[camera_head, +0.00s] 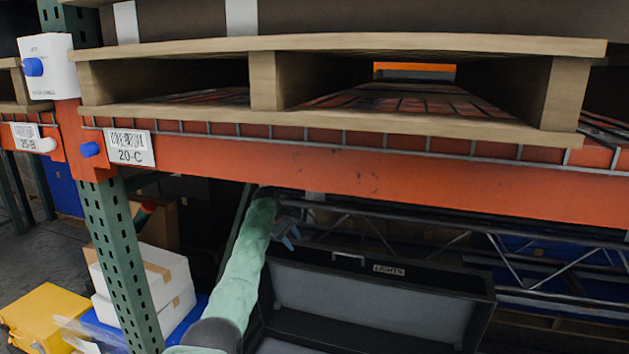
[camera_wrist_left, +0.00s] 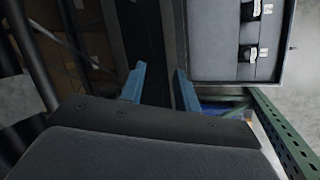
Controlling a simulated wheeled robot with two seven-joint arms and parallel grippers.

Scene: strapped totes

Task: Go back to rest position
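My left arm reaches up from the bottom in the head view, and my left gripper (camera_head: 289,236) is small and partly hidden at its far end, beside the open case's raised lid. In the left wrist view the two blue fingers of this gripper (camera_wrist_left: 161,86) stand apart with nothing between them. The open black case (camera_head: 478,310) has a grey lining and a "LIGHTS" label. The left wrist view shows the case (camera_wrist_left: 212,40) at upper right, with small dark items in its grey lining. My right gripper is in neither view.
An orange rack beam (camera_head: 400,185) crosses above my left arm and carries a wooden pallet (camera_head: 340,43). A green perforated post (camera_head: 118,260) stands left of the arm. White boxes (camera_head: 150,275) and a yellow case (camera_head: 45,315) lie further left. Metal trusses (camera_head: 520,255) lie behind the case.

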